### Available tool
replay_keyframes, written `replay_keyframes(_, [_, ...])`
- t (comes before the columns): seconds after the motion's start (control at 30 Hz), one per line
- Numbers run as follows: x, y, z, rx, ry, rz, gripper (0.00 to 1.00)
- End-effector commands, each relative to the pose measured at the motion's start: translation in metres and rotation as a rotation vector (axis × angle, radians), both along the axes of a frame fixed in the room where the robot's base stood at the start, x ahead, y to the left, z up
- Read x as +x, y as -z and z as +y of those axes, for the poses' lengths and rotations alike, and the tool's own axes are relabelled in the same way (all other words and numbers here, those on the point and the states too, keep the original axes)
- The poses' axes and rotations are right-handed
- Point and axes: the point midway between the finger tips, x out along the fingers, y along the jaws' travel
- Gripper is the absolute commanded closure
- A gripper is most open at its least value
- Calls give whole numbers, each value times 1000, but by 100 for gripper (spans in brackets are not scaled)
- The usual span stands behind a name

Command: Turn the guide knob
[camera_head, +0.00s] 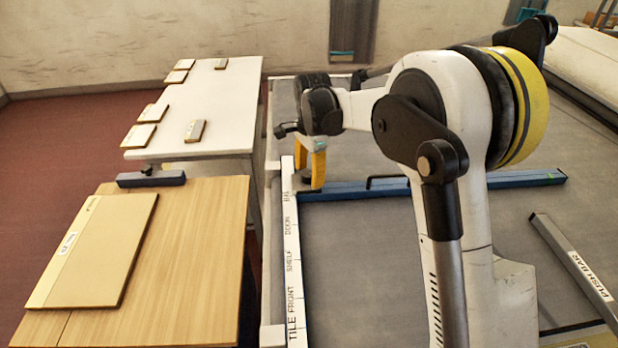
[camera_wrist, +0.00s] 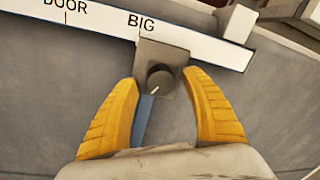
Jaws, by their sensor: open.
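The guide knob (camera_wrist: 161,78) is a dark round knob with a pale pointer mark, on a grey block beside the white scale bar in the wrist view. The block sits just below the word BIG on the scale bar (camera_wrist: 115,22). My gripper (camera_wrist: 165,90) is open, with one yellow finger on each side of the knob and a visible gap to each. In the head view my gripper (camera_head: 311,170) points down at the far part of the scale bar (camera_head: 291,250). A dark part of the knob (camera_head: 306,177) shows beside the fingers there.
A blue bar (camera_head: 440,187) crosses the grey belt from the knob area. A push bar (camera_head: 575,262) lies at the right. A wooden table (camera_head: 190,270) with a large tan panel (camera_head: 95,250) and a white table (camera_head: 225,110) with several small tiles stand at the left.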

Motion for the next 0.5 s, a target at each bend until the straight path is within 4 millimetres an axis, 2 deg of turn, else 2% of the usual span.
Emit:
replay_keyframes(0.33, [0, 4, 0, 0, 0, 0, 45])
replay_keyframes(0.5, [0, 4, 0, 0, 0, 0, 97])
